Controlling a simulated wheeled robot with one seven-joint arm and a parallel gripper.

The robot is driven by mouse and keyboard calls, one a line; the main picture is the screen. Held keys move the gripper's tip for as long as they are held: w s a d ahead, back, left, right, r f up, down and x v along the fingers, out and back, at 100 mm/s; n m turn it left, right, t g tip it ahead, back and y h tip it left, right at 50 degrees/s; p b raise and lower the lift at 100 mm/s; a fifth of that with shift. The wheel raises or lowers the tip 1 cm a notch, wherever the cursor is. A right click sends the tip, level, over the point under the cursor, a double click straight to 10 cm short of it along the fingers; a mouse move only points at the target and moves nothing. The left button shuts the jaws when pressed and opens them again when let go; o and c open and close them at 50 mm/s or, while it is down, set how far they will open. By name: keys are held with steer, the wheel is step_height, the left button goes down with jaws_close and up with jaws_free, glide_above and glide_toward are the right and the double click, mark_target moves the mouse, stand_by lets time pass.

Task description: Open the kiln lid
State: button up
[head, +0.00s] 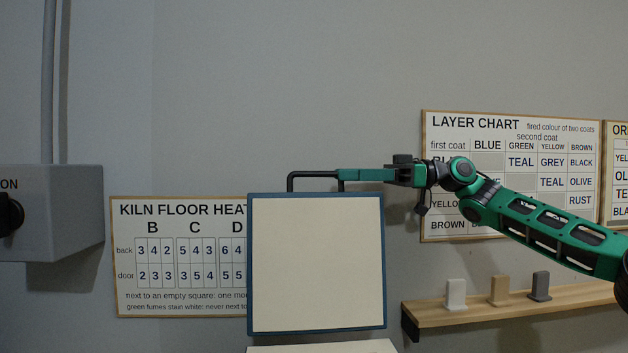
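The kiln lid (316,262) stands raised and looks upright in the head view, a cream panel in a blue frame. Its black bar handle (308,174) sticks up from the top edge. My gripper (342,175) comes in from the right, level with the handle, with its green fingers at the handle's right end. The fingers are seen edge-on, so I cannot tell whether they are closed on the handle or only beside it. A pale surface (322,347) shows just below the lid, cut off by the frame's bottom edge.
A grey switch box (60,205) with a black knob is on the wall at left. A kiln heat chart (180,300) is partly behind the lid. A layer chart (470,123) hangs behind my arm. A wooden shelf (470,309) with three small tiles is lower right.

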mark_target(296, 174)
steer(key=a, duration=0.8)
steer(key=shift+a, duration=0.3)
steer(key=shift+s+r, duration=0.1)
jaws_close()
